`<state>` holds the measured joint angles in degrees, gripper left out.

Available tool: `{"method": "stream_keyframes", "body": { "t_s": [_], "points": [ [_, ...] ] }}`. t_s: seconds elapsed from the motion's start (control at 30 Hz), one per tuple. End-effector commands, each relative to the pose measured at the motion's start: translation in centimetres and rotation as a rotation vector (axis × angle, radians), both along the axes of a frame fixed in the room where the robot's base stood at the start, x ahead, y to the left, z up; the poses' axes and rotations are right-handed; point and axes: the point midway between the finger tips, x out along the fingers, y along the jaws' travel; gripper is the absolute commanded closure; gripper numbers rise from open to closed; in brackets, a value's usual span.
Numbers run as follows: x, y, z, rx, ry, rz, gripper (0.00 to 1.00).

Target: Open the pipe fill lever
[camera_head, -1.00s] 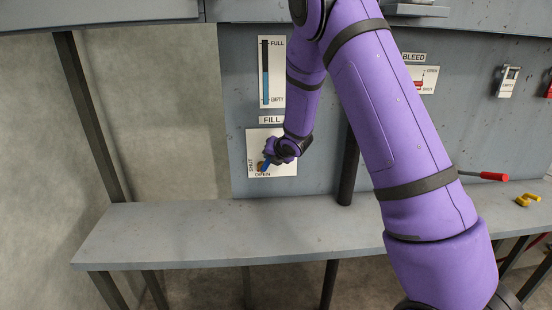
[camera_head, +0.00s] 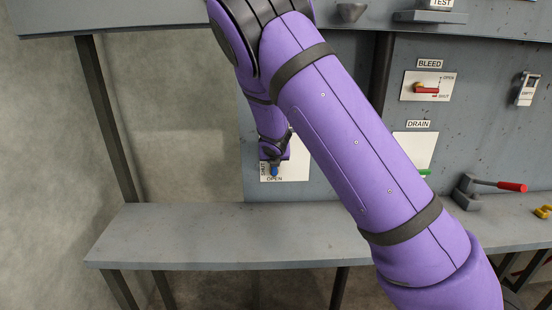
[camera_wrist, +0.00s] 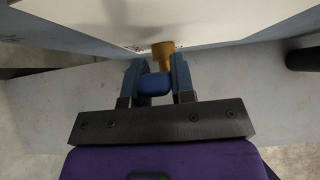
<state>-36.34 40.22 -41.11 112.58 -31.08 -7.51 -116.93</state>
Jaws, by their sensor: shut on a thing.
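The fill lever has a blue handle (camera_head: 275,172) and sits on a white plate (camera_head: 299,168) marked SHUT at the left and OPEN at the bottom. The handle's visible end points down, just above the word OPEN. In the wrist view the blue handle (camera_wrist: 154,85) lies between my two fingers, with its brass valve body (camera_wrist: 163,54) beyond, against the panel. My gripper (camera_wrist: 157,80) is shut on the handle. In the head view my gripper (camera_head: 273,161) and wrist cover much of the plate and the lever's pivot.
A grey bench (camera_head: 220,230) runs below the panel, clear beneath my gripper. To the right are the BLEED valve (camera_head: 427,88), the partly hidden DRAIN plate (camera_head: 412,150), a red-handled lever tool (camera_head: 490,186) and a yellow object (camera_head: 543,211) on the bench.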

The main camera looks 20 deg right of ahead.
Motion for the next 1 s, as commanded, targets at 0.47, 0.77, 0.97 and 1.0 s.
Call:
{"method": "stream_keyframes", "body": {
  "t_s": [0.47,0.77,0.97,1.0],
  "points": [
    [-0.02,0.11,-0.12,-0.017,0.008,0.001,1.0],
    [0.01,0.11,-0.08,-0.015,0.007,0.001,0.51],
    [-0.17,0.2,0.16,-0.014,0.006,0.001,0.51],
    [-0.34,0.26,0.37,-0.014,0.006,0.001,0.51]
  ]
}}
